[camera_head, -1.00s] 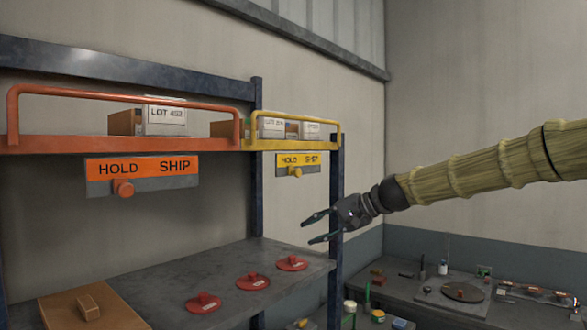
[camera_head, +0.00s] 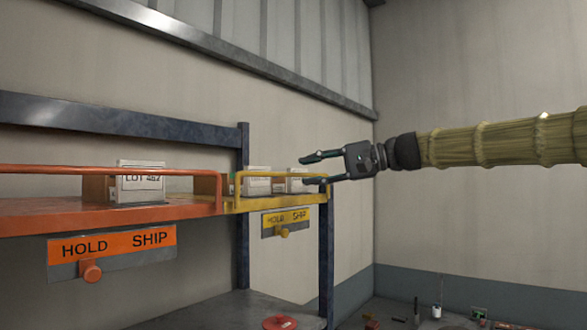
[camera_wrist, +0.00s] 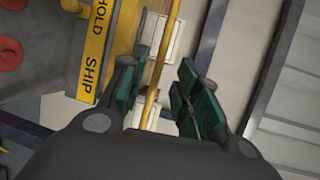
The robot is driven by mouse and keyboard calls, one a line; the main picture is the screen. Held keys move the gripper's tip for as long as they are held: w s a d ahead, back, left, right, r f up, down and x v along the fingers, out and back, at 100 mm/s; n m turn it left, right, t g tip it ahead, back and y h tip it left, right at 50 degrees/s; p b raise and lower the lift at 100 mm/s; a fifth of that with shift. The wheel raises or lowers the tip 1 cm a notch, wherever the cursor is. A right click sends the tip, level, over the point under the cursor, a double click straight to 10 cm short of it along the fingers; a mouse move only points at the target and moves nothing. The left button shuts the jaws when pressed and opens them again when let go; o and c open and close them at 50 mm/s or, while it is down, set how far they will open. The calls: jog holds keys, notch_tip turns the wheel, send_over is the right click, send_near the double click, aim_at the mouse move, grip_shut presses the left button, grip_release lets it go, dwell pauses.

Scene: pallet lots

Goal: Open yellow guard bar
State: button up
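The yellow guard bar (camera_head: 262,174) runs across the front of the yellow shelf section in the head view, with its top rail level above the shelf edge. My gripper (camera_head: 304,171) is at the right end of this bar, its fingers pointing left, one above the other. The fingers are open. In the wrist view, the bar (camera_wrist: 162,60) runs between the two spread fingers of my gripper (camera_wrist: 157,85). I cannot tell whether either finger touches it. The yellow HOLD/SHIP plate (camera_head: 286,219) with its knob hangs below the shelf.
White-labelled boxes (camera_head: 257,181) sit behind the yellow bar. An orange guard bar (camera_head: 100,170) and an orange HOLD/SHIP plate (camera_head: 112,250) are to the left. A dark blue rack post (camera_head: 326,250) stands at the right end. A red-knobbed disc (camera_head: 279,322) lies below.

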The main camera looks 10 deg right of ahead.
aim_at(293, 174)
jog(key=p+x, duration=0.1)
jog(key=x, duration=0.4)
jog(key=shift+r+p, duration=0.1)
jog(key=shift+p, duration=0.3)
jog(key=shift+w+a, duration=0.15)
jog(key=shift+a, duration=0.05)
jog(key=shift+f, duration=0.2)
grip_shut()
